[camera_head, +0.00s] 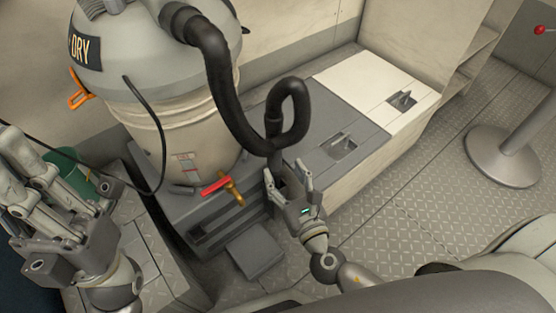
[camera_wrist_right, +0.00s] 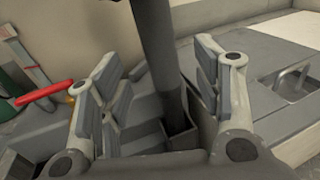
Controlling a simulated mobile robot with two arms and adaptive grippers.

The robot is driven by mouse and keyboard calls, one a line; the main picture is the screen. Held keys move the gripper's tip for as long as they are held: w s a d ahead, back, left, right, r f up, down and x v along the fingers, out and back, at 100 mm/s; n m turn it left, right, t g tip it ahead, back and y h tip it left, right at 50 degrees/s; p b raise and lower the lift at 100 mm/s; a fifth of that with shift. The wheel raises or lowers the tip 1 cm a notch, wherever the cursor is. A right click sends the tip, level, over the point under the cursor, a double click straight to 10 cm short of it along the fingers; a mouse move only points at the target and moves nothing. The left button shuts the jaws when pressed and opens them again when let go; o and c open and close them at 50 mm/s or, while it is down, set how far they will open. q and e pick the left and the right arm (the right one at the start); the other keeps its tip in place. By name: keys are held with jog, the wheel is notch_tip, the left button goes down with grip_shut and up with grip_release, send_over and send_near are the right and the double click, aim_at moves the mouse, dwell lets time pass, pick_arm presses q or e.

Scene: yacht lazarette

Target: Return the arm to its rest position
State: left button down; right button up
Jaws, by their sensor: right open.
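My right gripper (camera_head: 289,182) is low in the middle of the head view, beside the vacuum's black hose (camera_head: 283,135). In the right wrist view my right gripper (camera_wrist_right: 158,95) has its fingers spread wide. The hose's lower tube (camera_wrist_right: 161,50) stands between and beyond them, its foot at a small dark holder (camera_wrist_right: 178,135); I cannot tell whether the fingers touch it. My left gripper (camera_head: 45,200) shows large at the left edge with its fingers apart. Nothing shows between its fingers.
A large vacuum drum (camera_head: 185,125) stands on a grey base. A red-handled brass valve (camera_head: 222,187) is left of my right gripper. Lockers with recessed latches (camera_head: 342,145) lie behind it. A round metal pedestal (camera_head: 502,155) stands right. Tread-plate floor (camera_head: 400,205) is open between.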

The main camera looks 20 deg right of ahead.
jog(key=s, duration=0.5)
jog(key=shift+d, duration=0.15)
